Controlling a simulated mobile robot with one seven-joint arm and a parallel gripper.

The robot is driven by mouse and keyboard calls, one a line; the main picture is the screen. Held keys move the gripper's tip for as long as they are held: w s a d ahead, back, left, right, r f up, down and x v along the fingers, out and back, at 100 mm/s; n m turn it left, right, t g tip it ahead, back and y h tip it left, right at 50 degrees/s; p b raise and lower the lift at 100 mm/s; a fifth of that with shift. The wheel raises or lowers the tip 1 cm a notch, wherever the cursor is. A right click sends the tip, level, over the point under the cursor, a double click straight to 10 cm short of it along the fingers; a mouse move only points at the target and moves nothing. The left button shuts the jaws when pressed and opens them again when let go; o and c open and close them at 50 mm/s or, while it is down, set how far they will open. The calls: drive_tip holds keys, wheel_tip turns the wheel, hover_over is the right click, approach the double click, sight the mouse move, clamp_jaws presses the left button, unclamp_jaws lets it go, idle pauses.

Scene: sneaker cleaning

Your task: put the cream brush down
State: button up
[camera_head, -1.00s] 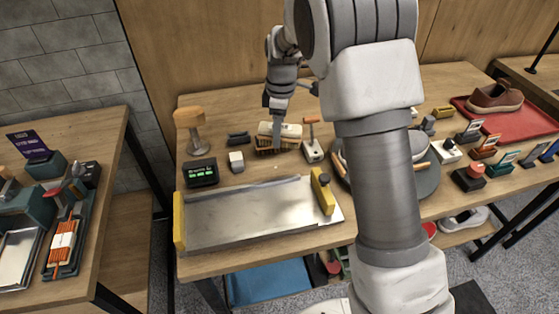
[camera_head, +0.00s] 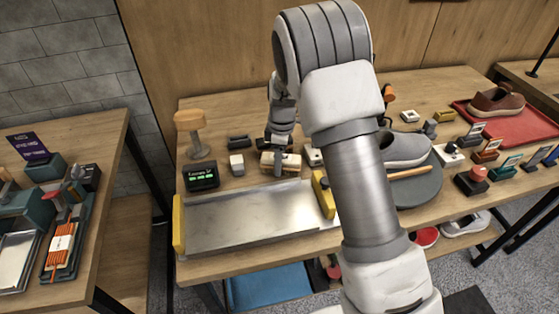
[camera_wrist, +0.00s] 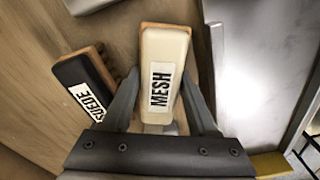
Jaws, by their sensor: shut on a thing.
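The cream brush (camera_wrist: 162,68), labelled MESH, has a cream top over a brown wooden body. In the wrist view it lies between the two fingers of my gripper (camera_wrist: 160,108), which is shut on it. In the head view the cream brush (camera_head: 288,163) is just behind the back edge of the metal tray, with my gripper (camera_head: 279,150) above it, partly covering it. I cannot tell whether its underside touches the table. A black brush labelled SUEDE (camera_wrist: 82,82) lies left of it in the wrist view, apart from it.
The metal tray (camera_head: 250,215) with yellow ends is in front. A white block (camera_head: 237,164) and a green-lit display (camera_head: 201,176) stand to the left. A grey shoe (camera_head: 404,147) sits on a round turntable (camera_head: 425,188) to the right. Bare wood shows behind the brush.

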drive_tip(key=o, duration=1.2)
drive_tip(key=shift+f, duration=0.1)
drive_tip(key=r, duration=0.6)
drive_tip(key=r+p, duration=0.1)
drive_tip(key=r, duration=0.4)
drive_tip(key=shift+d+r, duration=0.2)
drive_tip(key=shift+r, duration=0.15)
drive_tip(key=s+d+r+m+t, duration=0.1)
drive_tip(key=s+d+r+m, duration=0.25)
drive_tip(key=s+r, duration=0.3)
drive_tip(key=s+d+r+m+t, duration=0.2)
drive_tip(key=s+d+r+m, duration=0.15)
drive_tip(key=s+r, duration=0.35)
drive_tip(key=s+d+m+t, duration=0.1)
drive_tip(key=s+m, duration=0.2)
drive_tip(key=s, duration=0.2)
drive_tip(key=s+d+r+m, duration=0.1)
drive_tip(key=s+m, duration=0.2)
drive_tip(key=s, duration=0.2)
drive_tip(key=s+d+m+t, duration=0.1)
drive_tip(key=s+d+m, duration=0.1)
drive_tip(key=s, duration=0.4)
drive_tip(key=shift+r+m+t, duration=0.25)
drive_tip(key=shift+m+t, duration=0.05)
drive_tip(key=shift+m, duration=0.1)
